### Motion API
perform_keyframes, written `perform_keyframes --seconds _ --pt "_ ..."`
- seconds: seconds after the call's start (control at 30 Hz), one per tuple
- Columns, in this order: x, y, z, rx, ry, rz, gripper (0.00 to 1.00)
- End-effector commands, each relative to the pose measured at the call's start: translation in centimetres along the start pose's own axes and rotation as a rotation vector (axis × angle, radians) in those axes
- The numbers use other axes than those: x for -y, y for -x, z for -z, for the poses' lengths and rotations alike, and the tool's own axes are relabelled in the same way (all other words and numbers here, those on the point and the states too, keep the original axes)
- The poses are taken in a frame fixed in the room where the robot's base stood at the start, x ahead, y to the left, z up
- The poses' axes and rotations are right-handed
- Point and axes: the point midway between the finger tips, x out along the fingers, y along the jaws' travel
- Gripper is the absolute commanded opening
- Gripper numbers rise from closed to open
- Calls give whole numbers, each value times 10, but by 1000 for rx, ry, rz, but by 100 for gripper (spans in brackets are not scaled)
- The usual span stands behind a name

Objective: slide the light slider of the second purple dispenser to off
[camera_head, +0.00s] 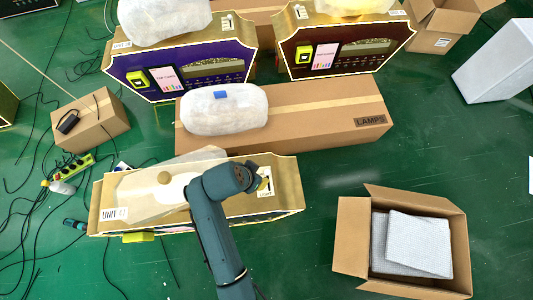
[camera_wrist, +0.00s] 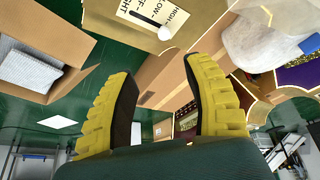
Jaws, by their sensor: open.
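The nearest dispenser, a gold-topped cabinet (camera_head: 285,200), stands below my arm in the head view. Its front faces away from view, so its colour is hidden; its label starts with "UNIT". A light panel (camera_head: 266,180) is at its right end, partly hidden by my gripper (camera_head: 252,180). In the wrist view, the light panel (camera_wrist: 150,12) shows HIGH, LOW and OFF. A round white slider knob (camera_wrist: 165,33) is beside these words; I cannot tell its exact setting. My gripper (camera_wrist: 160,70) is open and empty, the knob beyond its yellow fingers.
A purple dispenser (camera_head: 190,62) and a dark red one (camera_head: 335,50) stand at the back. A long LAMPS carton (camera_head: 320,125) lies behind the nearest cabinet. An open box (camera_head: 350,235) stands at right.

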Motion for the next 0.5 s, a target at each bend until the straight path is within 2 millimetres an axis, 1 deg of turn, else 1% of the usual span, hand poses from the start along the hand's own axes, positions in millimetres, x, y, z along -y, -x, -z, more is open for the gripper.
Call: perform_keyframes --seconds 0.17,0.3,0.5 --pt "1 -30 -1 -2 -2 3 51" --pt "1 -66 -2 -2 -2 2 51" --pt "2 -115 -1 -3 -3 5 51"
